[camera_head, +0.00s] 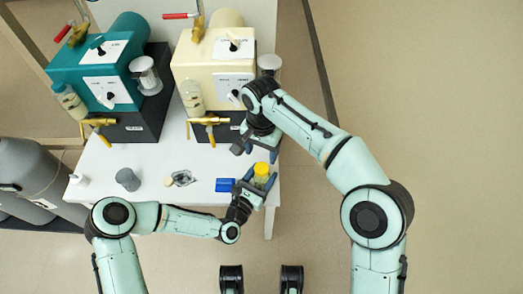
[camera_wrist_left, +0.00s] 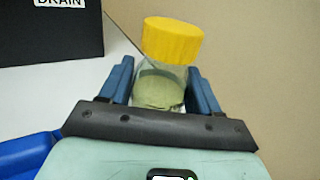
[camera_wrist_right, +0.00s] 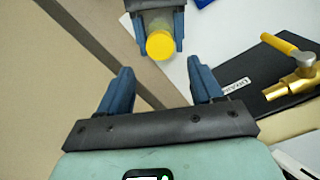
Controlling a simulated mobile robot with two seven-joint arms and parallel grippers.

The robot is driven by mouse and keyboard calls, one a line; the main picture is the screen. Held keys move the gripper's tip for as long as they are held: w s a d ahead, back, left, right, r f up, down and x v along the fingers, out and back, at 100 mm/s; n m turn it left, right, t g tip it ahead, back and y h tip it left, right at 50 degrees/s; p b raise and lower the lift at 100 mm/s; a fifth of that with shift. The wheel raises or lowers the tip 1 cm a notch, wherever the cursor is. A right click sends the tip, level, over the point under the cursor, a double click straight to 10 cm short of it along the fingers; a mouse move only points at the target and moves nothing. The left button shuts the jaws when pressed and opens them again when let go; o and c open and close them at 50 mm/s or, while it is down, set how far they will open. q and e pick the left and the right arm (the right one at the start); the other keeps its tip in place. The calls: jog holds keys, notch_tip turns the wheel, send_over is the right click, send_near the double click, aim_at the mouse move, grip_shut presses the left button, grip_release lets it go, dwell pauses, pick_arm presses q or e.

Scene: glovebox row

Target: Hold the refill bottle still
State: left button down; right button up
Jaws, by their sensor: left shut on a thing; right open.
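The refill bottle (camera_wrist_left: 160,86) is clear, with a yellow cap (camera_wrist_left: 172,40) and a pale greenish filling. In the left wrist view it stands between the fingers of my left gripper (camera_wrist_left: 160,88), which is shut on it. In the head view the bottle's yellow cap (camera_head: 261,169) shows at the right front of the white table, in my left gripper (camera_head: 258,180). My right gripper (camera_head: 260,148) is open and empty, just behind the bottle. In the right wrist view the cap (camera_wrist_right: 160,45) lies beyond the open fingers of my right gripper (camera_wrist_right: 163,85).
A teal machine (camera_head: 100,65) and a cream machine (camera_head: 205,65) stand on black bases at the back of the white table (camera_head: 150,160). Brass valves (camera_head: 209,121) jut forward. A blue block (camera_head: 225,185), a grey cup (camera_head: 128,179) and a small metal item (camera_head: 183,178) lie in front.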

aim_at(261, 168)
jog(key=shift+f+n, duration=0.4)
jog(key=shift+f, duration=0.1)
notch_tip(261, 168, down, 7)
